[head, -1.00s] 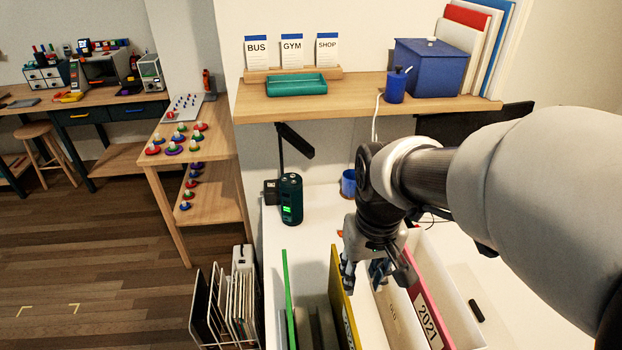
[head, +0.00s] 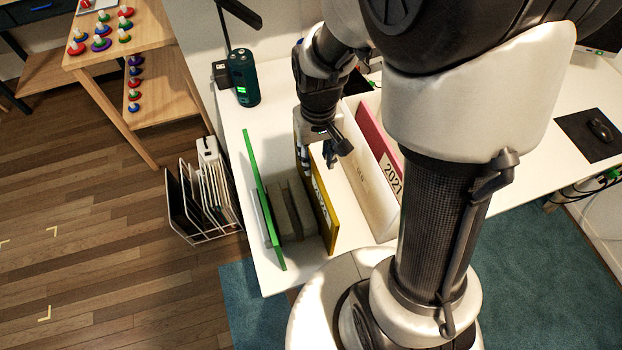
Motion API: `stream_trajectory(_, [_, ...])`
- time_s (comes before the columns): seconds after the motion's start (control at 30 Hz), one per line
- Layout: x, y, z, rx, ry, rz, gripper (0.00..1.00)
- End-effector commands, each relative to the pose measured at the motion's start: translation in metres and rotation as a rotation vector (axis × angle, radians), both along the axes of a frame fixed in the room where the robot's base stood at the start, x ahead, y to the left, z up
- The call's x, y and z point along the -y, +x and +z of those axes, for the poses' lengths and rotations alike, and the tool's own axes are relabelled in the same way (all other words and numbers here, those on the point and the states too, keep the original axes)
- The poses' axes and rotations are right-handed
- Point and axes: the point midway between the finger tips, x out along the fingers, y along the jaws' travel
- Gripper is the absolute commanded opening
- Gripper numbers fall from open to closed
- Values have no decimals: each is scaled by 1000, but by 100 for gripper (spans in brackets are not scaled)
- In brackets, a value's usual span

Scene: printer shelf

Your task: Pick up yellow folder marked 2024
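The yellow folder (head: 329,228) stands upright on the white desk, seen mostly from above. One finger is on the left of the folder's top edge and the other appears on the right. I cannot tell whether either touches it. The far end of the folder is partly hidden by the gripper.
A green folder (head: 262,200) stands to the left, with grey supports (head: 290,212) between. A cream file box (head: 371,195) and a pink folder marked 2021 (head: 373,139) stand close on the right. A dark green device (head: 243,80) is at the back left.

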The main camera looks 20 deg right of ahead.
Motion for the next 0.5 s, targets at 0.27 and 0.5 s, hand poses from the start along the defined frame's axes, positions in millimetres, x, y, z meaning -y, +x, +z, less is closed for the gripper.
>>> stream_trajectory(0.27, [-4, -1, -22, -2, 0, 2, 33])
stream_trajectory(0.5, [-8, -1, -54, -2, 0, 0, 33])
